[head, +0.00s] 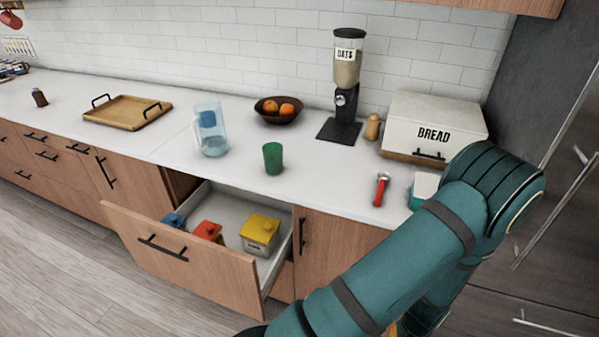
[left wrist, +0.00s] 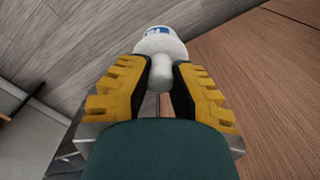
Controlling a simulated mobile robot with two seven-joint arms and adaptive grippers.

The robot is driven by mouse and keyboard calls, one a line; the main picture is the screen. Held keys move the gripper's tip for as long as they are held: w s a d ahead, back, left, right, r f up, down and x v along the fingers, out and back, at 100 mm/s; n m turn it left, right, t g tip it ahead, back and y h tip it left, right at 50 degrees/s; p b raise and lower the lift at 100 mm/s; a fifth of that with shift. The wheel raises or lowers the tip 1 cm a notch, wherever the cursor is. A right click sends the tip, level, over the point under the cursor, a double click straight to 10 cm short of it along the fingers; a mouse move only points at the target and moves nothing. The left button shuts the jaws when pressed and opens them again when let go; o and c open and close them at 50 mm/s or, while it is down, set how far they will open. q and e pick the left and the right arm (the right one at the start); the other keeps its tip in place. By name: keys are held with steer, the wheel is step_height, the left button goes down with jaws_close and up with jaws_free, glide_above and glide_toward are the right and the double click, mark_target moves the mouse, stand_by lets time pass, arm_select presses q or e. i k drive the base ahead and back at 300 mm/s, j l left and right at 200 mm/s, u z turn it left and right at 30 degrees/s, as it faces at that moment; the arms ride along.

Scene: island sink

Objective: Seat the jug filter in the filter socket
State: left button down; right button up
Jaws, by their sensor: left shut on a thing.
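A clear jug (head: 211,140) stands upright on the white counter, left of a green cup. A blue insert (head: 208,119) shows in its upper part; I cannot tell any opening in it from here. In the left wrist view my left gripper (left wrist: 161,82) is shut on the narrow end of a white piece with a blue mark, which looks like the jug filter (left wrist: 165,45). The filter is over the floor beside a wooden cabinet front, away from the jug. The held end is partly hidden by the fingers. My right gripper is not identifiable in either view.
A drawer (head: 185,245) stands open below the jug, with blue, red and yellow lidded containers inside. A green cup (head: 273,158), a fruit bowl (head: 266,116), an oats dispenser (head: 346,75) and a red-handled tool (head: 381,190) stand or lie nearby.

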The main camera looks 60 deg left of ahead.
mark_target(208, 125)
steer(key=k+j, duration=0.7)
steer(key=j, duration=0.15)
steer(key=k+j, duration=0.7)
steer(key=j, duration=0.15)
steer(key=k+j, duration=0.7)
steer(key=j, duration=0.15)
